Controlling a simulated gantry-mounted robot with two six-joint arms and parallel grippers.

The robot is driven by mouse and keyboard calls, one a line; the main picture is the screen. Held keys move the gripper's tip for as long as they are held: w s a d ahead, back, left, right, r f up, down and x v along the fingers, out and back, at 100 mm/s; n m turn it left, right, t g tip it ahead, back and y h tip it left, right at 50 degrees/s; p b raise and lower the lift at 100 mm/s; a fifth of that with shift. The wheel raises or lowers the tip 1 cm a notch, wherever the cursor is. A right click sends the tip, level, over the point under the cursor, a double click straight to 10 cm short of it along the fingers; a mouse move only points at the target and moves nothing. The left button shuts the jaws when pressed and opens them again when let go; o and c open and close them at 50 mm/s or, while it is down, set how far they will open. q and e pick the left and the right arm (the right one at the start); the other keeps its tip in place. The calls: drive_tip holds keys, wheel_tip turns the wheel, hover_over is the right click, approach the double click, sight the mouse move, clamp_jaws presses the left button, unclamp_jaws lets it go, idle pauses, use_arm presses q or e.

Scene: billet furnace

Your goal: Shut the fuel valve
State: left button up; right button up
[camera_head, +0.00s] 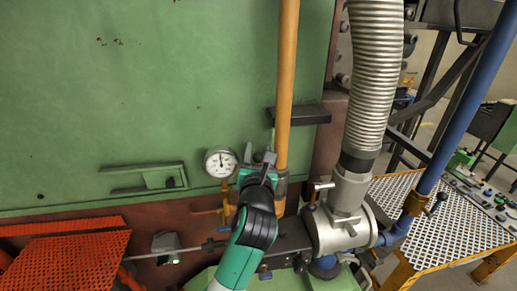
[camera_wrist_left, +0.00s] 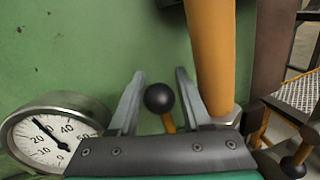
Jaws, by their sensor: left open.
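My left gripper (camera_head: 259,156) is open in front of the orange-yellow vertical pipe (camera_head: 287,80). In the left wrist view, a black ball knob on a yellow stem (camera_wrist_left: 159,98) shows between the two open fingers (camera_wrist_left: 158,95). It looks like the end of a valve lever, and I cannot tell whether the fingers touch it. The pipe also shows in the left wrist view (camera_wrist_left: 211,55), just behind the right finger. The valve body is hidden by my gripper and arm. My right gripper is not in view.
A round pressure gauge (camera_head: 220,162) sits close to the left of my gripper. A silver flexible hose (camera_head: 374,75) runs into a metal housing (camera_head: 338,228) at the right. The green furnace wall (camera_head: 130,90) stands behind.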

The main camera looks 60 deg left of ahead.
use_arm(q)
drive_tip(key=shift+a, duration=0.1)
clamp_jaws()
idle(1.4)
